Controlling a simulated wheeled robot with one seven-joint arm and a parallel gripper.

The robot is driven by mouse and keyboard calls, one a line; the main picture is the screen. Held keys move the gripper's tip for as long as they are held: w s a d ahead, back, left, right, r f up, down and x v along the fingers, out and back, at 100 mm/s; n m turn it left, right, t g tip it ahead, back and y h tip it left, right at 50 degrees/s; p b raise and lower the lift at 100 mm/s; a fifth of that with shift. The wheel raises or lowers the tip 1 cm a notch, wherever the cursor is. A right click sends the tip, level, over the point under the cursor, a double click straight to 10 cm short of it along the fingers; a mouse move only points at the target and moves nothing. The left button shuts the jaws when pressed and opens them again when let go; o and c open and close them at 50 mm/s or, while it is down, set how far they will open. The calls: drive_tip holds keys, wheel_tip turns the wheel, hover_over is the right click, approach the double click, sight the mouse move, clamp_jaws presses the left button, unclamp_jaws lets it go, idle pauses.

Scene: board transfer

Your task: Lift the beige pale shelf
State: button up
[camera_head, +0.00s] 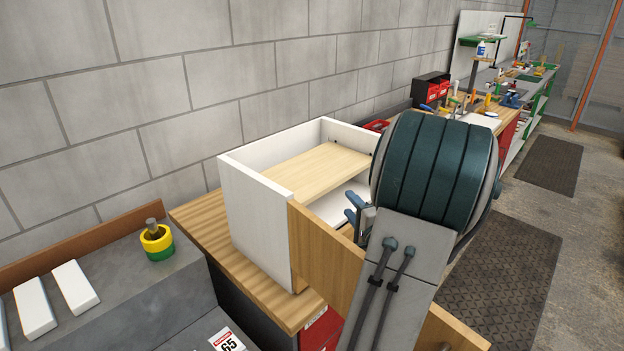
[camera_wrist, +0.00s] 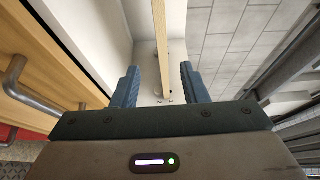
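The beige pale shelf (camera_head: 318,170) is a thin wooden board inside a white open-topped box (camera_head: 252,215), seen in the head view with its right edge toward my gripper. In the wrist view the shelf (camera_wrist: 164,40) shows edge-on as a narrow upright strip. My gripper (camera_head: 354,212) is at the box's open right side, partly hidden by my own arm. In the wrist view my gripper (camera_wrist: 159,70) is open, with one blue finger on each side of the shelf's line. Gaps show on both sides, so neither finger touches it. How deep the shelf reaches between the fingers I cannot tell.
A wooden front panel (camera_head: 325,255) borders the box close to my gripper; in the wrist view a metal handle (camera_wrist: 38,98) shows at left. The box stands on a wooden worktop (camera_head: 232,270) against a block wall (camera_head: 185,85).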

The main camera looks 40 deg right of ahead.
drive_tip(key=b, duration=0.2)
approach(330, 176)
drive_tip(key=w, duration=0.1)
drive_tip(key=w+f, duration=0.1)
drive_tip(key=w+d, duration=0.1)
drive_tip(key=shift+w+f, duration=0.2)
drive_tip(key=shift+r+b+x, duration=0.1)
drive_tip(key=shift+b+x, duration=0.2)
drive_tip(key=shift+x, duration=1.3)
drive_tip(key=shift+r+b+x, duration=0.15)
drive_tip(key=shift+b+x, duration=0.15)
drive_tip(key=shift+x, duration=1.25)
drive_tip(key=shift+c, duration=0.3)
clamp_jaws()
drive_tip(key=shift+r, duration=0.15)
